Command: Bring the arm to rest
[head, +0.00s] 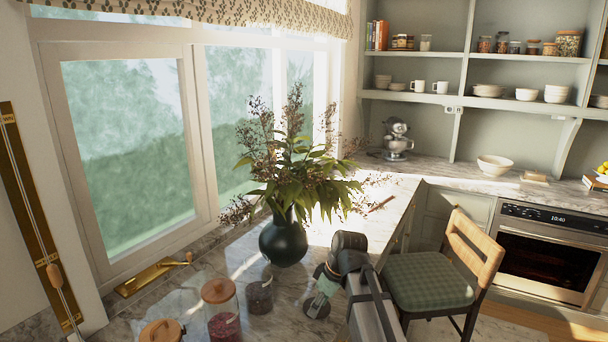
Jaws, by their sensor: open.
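My arm (372,300) rises from the bottom edge, right of centre, and bends over at a dark joint. From there it points down and left to its small end, where my gripper (318,304) is, over the marble counter (290,320). The gripper is open, and I see nothing held in it. Its fingers are too small and dark to make out clearly. A dark jar (259,294) stands to its left, and a dark vase (284,240) with leafy branches stands behind it.
A lidded jar with red contents (223,322) and another wooden-lidded jar (162,333) stand at the front left. A chair with a green checked seat (428,282) is close to the arm's right. A window (130,150) borders the counter at the left.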

